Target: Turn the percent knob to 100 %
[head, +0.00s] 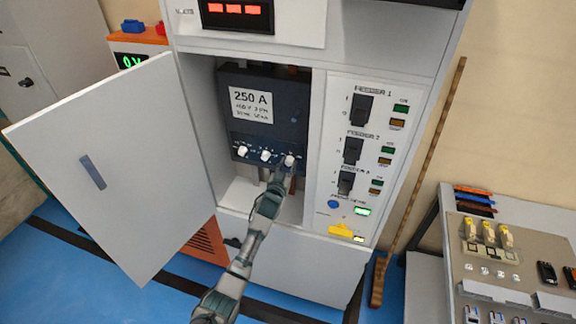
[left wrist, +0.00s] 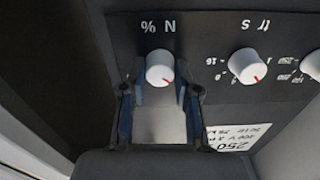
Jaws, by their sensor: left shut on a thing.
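The percent knob (left wrist: 160,66) is a white knob with a red pointer line, beside the print "N %", upside down in the left wrist view. Its pointer points toward the bottom of that view, slightly right. In the head view it is the rightmost white knob (head: 289,160) on the dark 250 A breaker (head: 262,110). My left gripper (head: 286,170) reaches up to it from below. In the left wrist view the gripper's fingers (left wrist: 160,92) stand on either side of the knob, shut on it. Scale marks around this knob are too small to read. My right gripper is not in view.
Two more white knobs, the middle one (head: 265,155) and the left one (head: 242,151), sit close beside it. The open cabinet door (head: 110,165) stands to the left. A feeder panel (head: 335,200) with black switches is to the right. A workbench (head: 535,250) stands farther right.

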